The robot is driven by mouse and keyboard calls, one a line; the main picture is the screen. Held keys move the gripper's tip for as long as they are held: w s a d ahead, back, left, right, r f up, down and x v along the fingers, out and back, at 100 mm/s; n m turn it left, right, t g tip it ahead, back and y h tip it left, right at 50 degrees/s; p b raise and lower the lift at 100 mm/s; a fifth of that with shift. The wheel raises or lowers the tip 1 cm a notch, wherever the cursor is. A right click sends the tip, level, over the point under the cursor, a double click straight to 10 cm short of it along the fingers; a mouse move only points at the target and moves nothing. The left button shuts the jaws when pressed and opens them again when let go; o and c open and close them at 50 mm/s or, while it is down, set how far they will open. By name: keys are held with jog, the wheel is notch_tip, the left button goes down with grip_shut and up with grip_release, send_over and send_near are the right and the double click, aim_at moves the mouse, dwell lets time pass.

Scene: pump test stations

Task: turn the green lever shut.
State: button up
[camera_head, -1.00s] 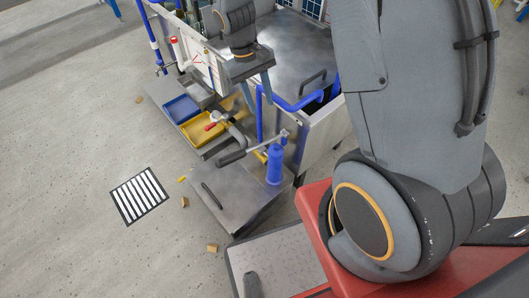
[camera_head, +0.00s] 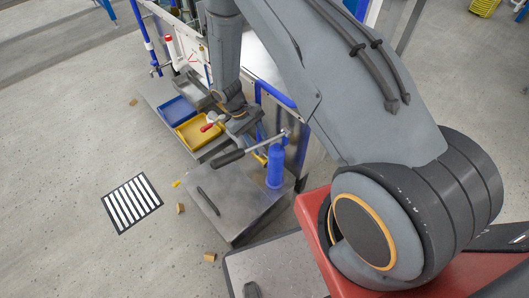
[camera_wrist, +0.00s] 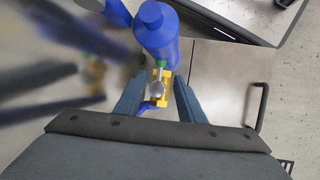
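In the wrist view, a small green piece (camera_wrist: 161,65) shows between the blue cylinder (camera_wrist: 158,38) and a round silver part (camera_wrist: 157,88). I take it for part of the green lever; most of its shape is hidden. A yellow fitting (camera_wrist: 166,99) lies around the silver part. My gripper (camera_wrist: 157,82) is open, its two blue-grey fingers on either side of these parts. I cannot tell whether they touch. In the head view my gripper (camera_head: 256,132) is behind the blue cylinder (camera_head: 275,165), and no green shows there.
A black-gripped bar (camera_head: 228,158) reaches left from the blue cylinder. A red-handled lever (camera_head: 207,127) stands above the yellow tray (camera_head: 186,136), beside a blue tray (camera_head: 178,109). The metal plate (camera_head: 235,210) in front is mostly bare. Blue pipes (camera_head: 275,93) run behind.

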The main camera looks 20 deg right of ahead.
aim_at(266, 155)
jog(key=shift+x, duration=2.4)
grip_shut()
